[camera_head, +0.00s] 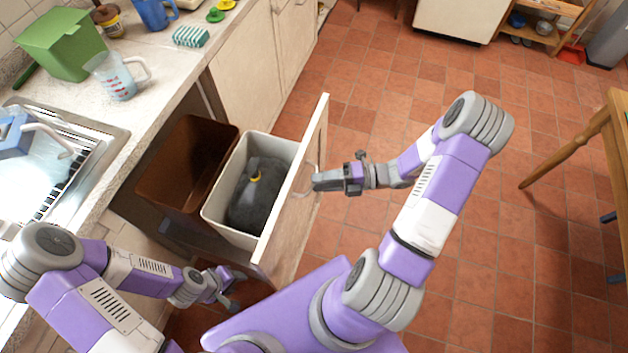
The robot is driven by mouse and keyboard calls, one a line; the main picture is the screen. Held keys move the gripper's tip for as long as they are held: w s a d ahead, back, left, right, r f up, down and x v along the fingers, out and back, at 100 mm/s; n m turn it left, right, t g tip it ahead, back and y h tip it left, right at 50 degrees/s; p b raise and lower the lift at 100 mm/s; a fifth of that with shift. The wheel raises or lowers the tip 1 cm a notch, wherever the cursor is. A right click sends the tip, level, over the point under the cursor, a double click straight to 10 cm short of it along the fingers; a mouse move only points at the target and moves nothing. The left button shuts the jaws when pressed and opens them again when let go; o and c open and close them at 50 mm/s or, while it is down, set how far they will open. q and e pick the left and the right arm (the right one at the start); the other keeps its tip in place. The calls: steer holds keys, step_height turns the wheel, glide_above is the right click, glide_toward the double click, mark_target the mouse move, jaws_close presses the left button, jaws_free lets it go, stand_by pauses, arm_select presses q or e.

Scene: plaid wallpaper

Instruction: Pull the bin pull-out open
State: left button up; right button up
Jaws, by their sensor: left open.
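The bin pull-out's front panel (291,212) stands well out from the cabinet, so the pull-out is open. Behind the panel are a brown bin (176,172) and a white bin (226,188). The white bin holds a dark bag-like item (256,205) with a yellow part. A pale curved handle (306,186) is on the panel's outer face. My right gripper (318,182) is at this handle with its fingers closed around it; the exact contact is small in view. My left gripper (232,290) is open and empty, low near the panel's near lower end.
The counter (165,75) with the sink (85,135) runs along the left, bearing a green container (62,45) and a measuring jug (115,76). A wooden table (615,110) stands at the right. The tiled floor (400,100) between is clear.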

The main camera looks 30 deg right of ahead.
arm_select(q)
steer(key=shift+r+p, duration=0.3)
steer(key=shift+r, duration=0.15)
arm_select(e)
steer(key=v, duration=0.5)
arm_select(q)
steer(key=shift+s, duration=0.1)
